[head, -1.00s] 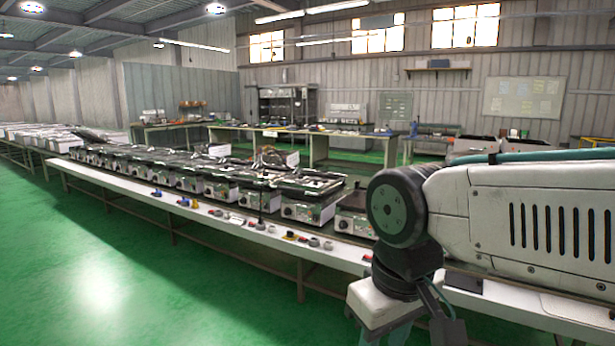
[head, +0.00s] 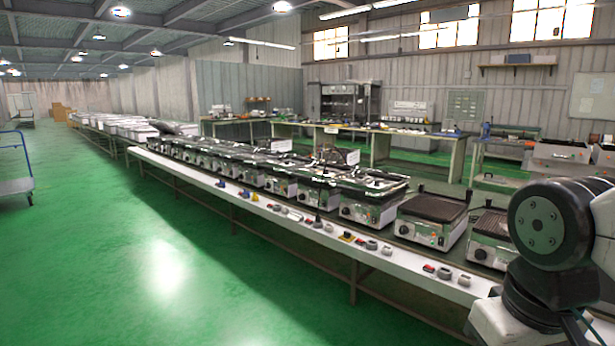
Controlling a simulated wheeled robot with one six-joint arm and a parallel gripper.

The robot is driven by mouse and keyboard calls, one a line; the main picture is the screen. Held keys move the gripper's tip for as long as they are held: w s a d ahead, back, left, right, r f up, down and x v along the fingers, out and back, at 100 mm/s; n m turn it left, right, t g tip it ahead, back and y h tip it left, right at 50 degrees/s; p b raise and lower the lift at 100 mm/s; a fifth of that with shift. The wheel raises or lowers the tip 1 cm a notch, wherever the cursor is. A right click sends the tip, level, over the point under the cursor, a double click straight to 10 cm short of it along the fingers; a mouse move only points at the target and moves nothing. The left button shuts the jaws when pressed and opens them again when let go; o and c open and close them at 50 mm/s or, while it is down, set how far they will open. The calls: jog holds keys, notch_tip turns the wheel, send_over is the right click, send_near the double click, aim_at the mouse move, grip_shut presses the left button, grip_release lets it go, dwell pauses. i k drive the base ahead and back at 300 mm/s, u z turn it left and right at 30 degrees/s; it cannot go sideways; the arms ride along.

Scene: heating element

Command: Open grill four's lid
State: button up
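A long row of grills stands on a white-edged bench (head: 352,244) that runs from the right foreground to the far left. Two nearer grills, one dark-plated grill (head: 432,207) and another (head: 490,228) partly behind my arm, show ribbed plates facing up. Left of them, a grill with a shiny top (head: 370,190) and several more follow in line. I cannot tell which one is grill four. My arm is at the lower right; my gripper is out of the picture.
Knobs and switches (head: 360,240) lie along the bench's front strip. Green floor (head: 120,240) is clear on the left. A blue cart (head: 15,165) stands at the far left edge. Workbenches (head: 395,150) and a shelf rack (head: 350,102) stand behind the row.

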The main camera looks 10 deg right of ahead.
aim_at(336, 171)
jog(key=u, duration=0.15)
jog(key=i, duration=0.75)
jog(key=u, duration=0.45)
jog(key=i, duration=2.1)
jog(key=z, duration=0.35)
jog(key=i, duration=1.2)
jog(key=z, duration=0.2)
